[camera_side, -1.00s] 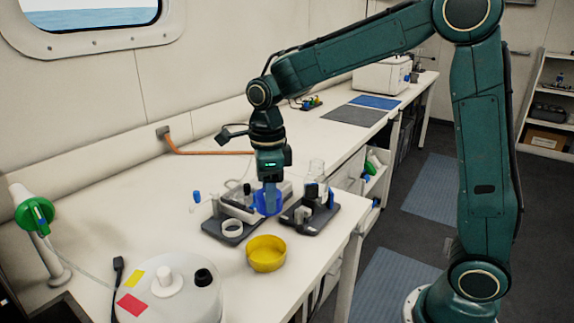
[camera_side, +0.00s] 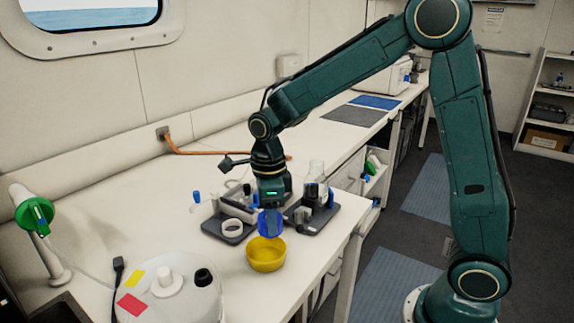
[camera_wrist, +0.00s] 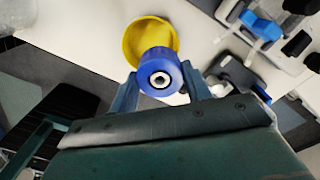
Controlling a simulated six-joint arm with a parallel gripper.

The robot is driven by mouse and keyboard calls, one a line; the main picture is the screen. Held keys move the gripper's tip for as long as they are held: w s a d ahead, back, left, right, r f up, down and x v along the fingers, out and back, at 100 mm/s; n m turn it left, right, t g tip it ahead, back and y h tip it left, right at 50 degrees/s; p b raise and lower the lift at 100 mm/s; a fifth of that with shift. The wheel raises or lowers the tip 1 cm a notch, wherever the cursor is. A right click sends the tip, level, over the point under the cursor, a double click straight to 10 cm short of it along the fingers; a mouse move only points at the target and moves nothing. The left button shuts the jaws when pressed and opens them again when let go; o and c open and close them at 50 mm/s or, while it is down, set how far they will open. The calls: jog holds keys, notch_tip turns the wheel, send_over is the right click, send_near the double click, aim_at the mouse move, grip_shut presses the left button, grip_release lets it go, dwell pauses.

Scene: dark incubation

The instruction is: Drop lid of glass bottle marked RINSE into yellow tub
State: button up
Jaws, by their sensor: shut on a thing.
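My gripper (camera_side: 271,208) is shut on a blue lid (camera_side: 270,224), which hangs just above the back rim of the yellow tub (camera_side: 266,258). In the wrist view the blue lid (camera_wrist: 160,77) sits between the two fingers, with a pale ring and dark centre facing the camera. The yellow tub (camera_wrist: 134,44) shows just beyond it, partly covered by the lid. The tub stands on the white bench and looks empty in the side view. A clear glass bottle (camera_side: 317,170) stands behind on a dark tray; I cannot read any marking on it.
Two dark trays (camera_side: 222,232) with racks and small vessels lie behind the tub. A white round container (camera_side: 170,302) with coloured labels stands at the front left. The bench's front edge is close on the tub's right. Bench left of the trays is mostly clear.

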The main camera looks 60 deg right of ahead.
jog(key=o, duration=1)
notch_tip(320, 180, up, 14)
jog(key=shift+f, duration=0.15)
dwell(0.3)
dwell(0.4)
jog(key=s+d+n+t, duration=0.1)
jog(key=s+n+t, duration=0.1)
jog(key=s+n, duration=0.5)
jog(key=s+d+n+t, duration=0.1)
jog(key=s+n, duration=0.6)
jog(key=n, duration=0.4)
jog(key=s+d+f+n+t, duration=0.1)
jog(key=s+n+t, duration=0.1)
jog(key=s+n, duration=0.4)
jog(key=shift+s+n+t, duration=0.15)
jog(key=shift+s+n, duration=0.05)
jog(key=shift+n, duration=0.6)
jog(key=shift+s+n+t, duration=0.15)
jog(key=shift+s+n, duration=0.05)
jog(key=shift+n, duration=0.6)
